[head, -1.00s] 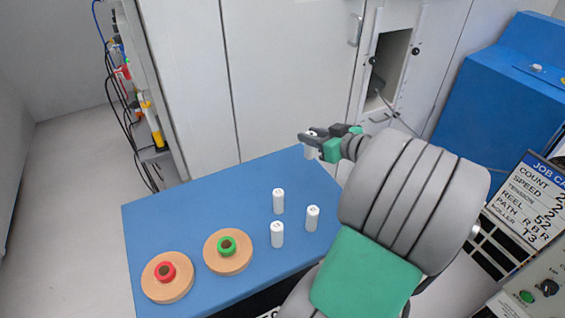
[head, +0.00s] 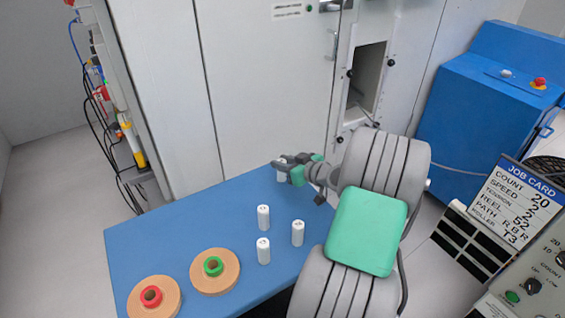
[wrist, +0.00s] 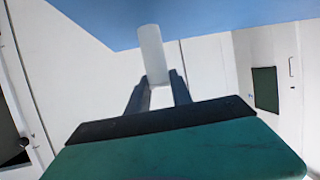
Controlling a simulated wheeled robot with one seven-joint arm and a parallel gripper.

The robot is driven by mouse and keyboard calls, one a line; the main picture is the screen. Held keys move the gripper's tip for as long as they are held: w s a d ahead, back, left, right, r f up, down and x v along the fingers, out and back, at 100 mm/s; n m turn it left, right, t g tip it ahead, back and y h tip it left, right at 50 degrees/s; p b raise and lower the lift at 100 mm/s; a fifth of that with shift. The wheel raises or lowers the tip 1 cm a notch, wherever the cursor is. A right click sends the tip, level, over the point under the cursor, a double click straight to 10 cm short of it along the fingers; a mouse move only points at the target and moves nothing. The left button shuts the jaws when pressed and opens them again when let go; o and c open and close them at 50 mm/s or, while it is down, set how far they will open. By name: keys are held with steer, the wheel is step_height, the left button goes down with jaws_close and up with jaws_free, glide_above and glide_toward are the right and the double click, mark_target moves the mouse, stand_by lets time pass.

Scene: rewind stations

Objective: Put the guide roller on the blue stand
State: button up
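My gripper (head: 284,164) is above the far right part of the blue table (head: 190,216). It is shut on a white guide roller (head: 281,176), which also shows between the two dark fingers in the wrist view (wrist: 152,52). Its lower end is close to the tabletop in the head view; I cannot tell whether it touches. Three more white rollers stand upright on the table: a back one (head: 263,218), a right one (head: 298,233) and a front one (head: 263,251). No blue stand apart from the table and the blue machine is plain to see.
Two tan reels lie at the table's front left, one with a red core (head: 151,296) and one with a green core (head: 213,266). A blue machine (head: 485,125) stands right. A job card (head: 516,206) is at the right edge. White cabinets (head: 260,90) rise behind the table.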

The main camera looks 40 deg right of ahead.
steer(key=o, duration=0.5)
steer(key=shift+c, duration=0.2)
steer(key=shift+r, duration=0.1)
steer(key=shift+s+r+p, duration=0.1)
steer(key=shift+r+p, duration=0.05)
steer(key=shift+p, duration=0.15)
steer(key=b+v, duration=0.1)
steer(key=v, duration=1)
steer(key=shift+s, duration=0.4)
